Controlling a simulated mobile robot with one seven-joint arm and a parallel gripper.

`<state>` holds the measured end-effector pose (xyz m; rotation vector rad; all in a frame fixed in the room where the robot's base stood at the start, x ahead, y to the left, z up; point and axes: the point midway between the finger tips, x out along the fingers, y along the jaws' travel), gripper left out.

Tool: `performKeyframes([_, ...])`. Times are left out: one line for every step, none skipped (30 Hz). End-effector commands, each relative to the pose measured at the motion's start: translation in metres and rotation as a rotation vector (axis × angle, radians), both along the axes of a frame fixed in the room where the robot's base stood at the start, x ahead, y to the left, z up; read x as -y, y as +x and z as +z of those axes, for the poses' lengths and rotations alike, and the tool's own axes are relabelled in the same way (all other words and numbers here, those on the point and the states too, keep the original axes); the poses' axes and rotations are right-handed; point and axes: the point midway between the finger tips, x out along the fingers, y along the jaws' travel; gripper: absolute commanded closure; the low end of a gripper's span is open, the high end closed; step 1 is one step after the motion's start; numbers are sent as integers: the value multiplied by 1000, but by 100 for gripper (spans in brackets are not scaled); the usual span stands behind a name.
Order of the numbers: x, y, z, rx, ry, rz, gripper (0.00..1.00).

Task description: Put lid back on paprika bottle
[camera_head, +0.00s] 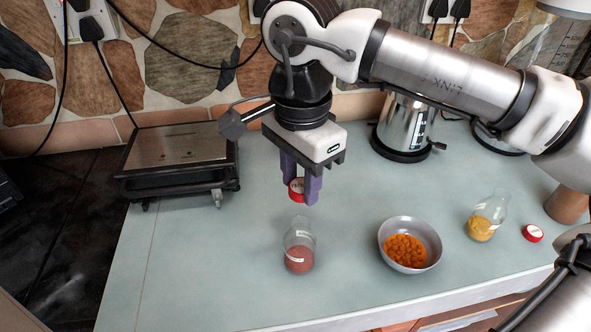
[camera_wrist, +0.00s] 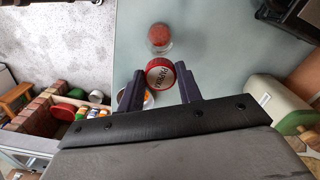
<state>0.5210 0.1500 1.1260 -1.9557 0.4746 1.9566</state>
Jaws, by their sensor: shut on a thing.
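The paprika bottle (camera_head: 299,252) is a clear jar with reddish powder low in it. It stands upright and uncapped on the counter, and it also shows in the wrist view (camera_wrist: 159,36). My gripper (camera_head: 303,190) is shut on the red lid (camera_head: 296,189), which has a white lettered label. In the wrist view the lid (camera_wrist: 160,78) sits between the two dark purple fingers, its labelled face towards the camera. The lid is held above the bottle and apart from it. One finger partly covers the lid in the head view.
A grey bowl (camera_head: 409,231) of orange food stands right of the bottle. Further right are a second jar (camera_head: 487,216) with yellow powder and a loose red lid (camera_head: 532,233). A scale (camera_head: 178,160) stands at the left, a metal kettle (camera_head: 403,126) behind. Counter around the bottle is clear.

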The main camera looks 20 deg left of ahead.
Motion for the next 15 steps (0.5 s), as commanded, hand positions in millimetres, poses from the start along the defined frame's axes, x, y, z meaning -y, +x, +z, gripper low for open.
performKeyframes([0, 0, -3, 0, 0, 0, 86])
performKeyframes([0, 0, -4, 0, 0, 0, 86])
performKeyframes([0, 0, -7, 0, 0, 0, 86])
performKeyframes([0, 0, -9, 0, 0, 0, 86])
performKeyframes([0, 0, -11, 0, 0, 0, 86])
performKeyframes([0, 0, -14, 1, 0, 0, 86])
performKeyframes([0, 0, -16, 1, 0, 0, 86])
performKeyframes([0, 0, -19, 1, 0, 0, 86])
performKeyframes([0, 0, -23, 0, -1, 1, 86])
performKeyframes([0, 0, -26, 0, -1, 1, 86])
performKeyframes([0, 0, -29, 0, -2, 1, 86])
performKeyframes([0, 0, -33, 0, -2, 1, 86])
performKeyframes([0, 0, -36, 0, -2, 1, 86])
performKeyframes([0, 0, -40, 0, -1, 1, 86])
performKeyframes([0, 0, -43, 0, -1, 1, 86])
